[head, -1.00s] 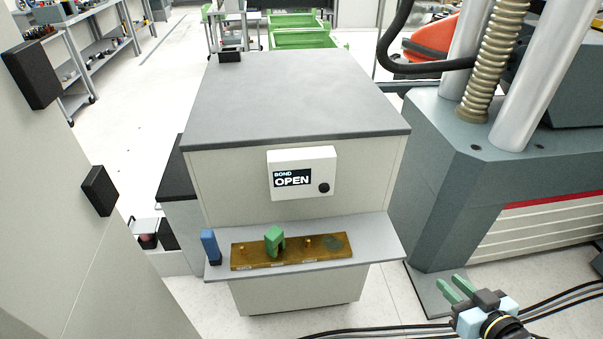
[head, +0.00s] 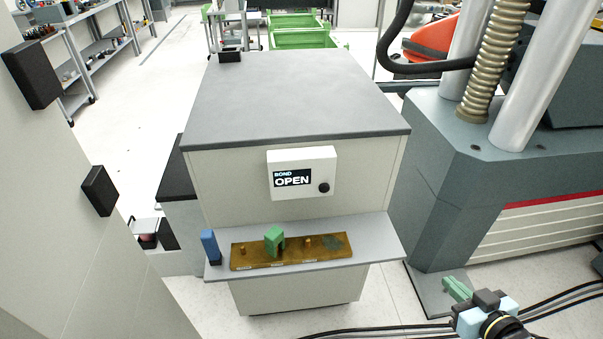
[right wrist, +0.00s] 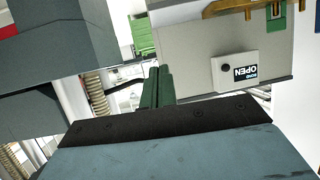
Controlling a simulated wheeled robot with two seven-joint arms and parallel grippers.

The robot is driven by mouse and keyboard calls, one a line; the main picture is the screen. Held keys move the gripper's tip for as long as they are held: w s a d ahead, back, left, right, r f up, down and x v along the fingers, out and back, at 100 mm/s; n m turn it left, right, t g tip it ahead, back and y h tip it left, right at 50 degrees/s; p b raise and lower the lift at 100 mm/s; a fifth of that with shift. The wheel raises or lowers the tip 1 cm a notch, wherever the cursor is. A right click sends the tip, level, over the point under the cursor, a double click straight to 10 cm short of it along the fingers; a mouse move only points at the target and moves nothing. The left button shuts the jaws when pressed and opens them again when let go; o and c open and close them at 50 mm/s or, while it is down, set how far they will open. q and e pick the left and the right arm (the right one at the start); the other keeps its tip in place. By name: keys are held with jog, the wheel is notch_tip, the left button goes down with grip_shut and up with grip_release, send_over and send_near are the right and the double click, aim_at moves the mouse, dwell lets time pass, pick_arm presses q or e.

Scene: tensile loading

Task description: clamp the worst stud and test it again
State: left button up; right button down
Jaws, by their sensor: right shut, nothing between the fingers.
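A brass-coloured plate (head: 258,262) lies on the grey shelf of a cabinet. A small stud (head: 242,251) stands at its left and another stud (head: 308,244) right of the middle. A green clamp (head: 274,238) stands at the plate's middle, hiding what is under it; it also shows in the right wrist view (right wrist: 276,22). The labels are too small to read. A meter box (head: 302,173) above reads "BOND OPEN". My right gripper (head: 457,289) is shut and empty, right of the shelf and well apart from it. Its green fingers show together in the right wrist view (right wrist: 158,87). My left gripper is not in view.
A blue block-like object (head: 209,245) stands at the shelf's left end. The cabinet top (head: 295,100) is mostly clear. A large grey machine (head: 470,150) with columns stands at the right. Black cables (head: 390,330) cross the floor.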

dwell(0.7)
jog(key=s+d+f+g+h, duration=0.15)
jog(key=s+f, duration=0.25)
jog(key=f, duration=0.5)
jog(key=s+f+m+g+h, duration=0.1)
jog(key=s+f+g, duration=0.3)
jog(key=f, duration=0.5)
jog(key=s+d+f+g+h, duration=0.1)
jog(key=s+f, duration=0.4)
jog(key=f, duration=0.4)
jog(key=s+a+f+g, duration=0.2)
jog(key=s+a+f, duration=0.2)
jog(key=s, duration=0.6)
jog(key=s+a+f+n+g, duration=0.1)
jog(key=s+a+f+g, duration=0.2)
jog(key=s+f, duration=0.6)
jog(key=shift+s+a, duration=0.8)
jog(key=shift+s, duration=0.25)
jog(key=shift+g+y, duration=0.25)
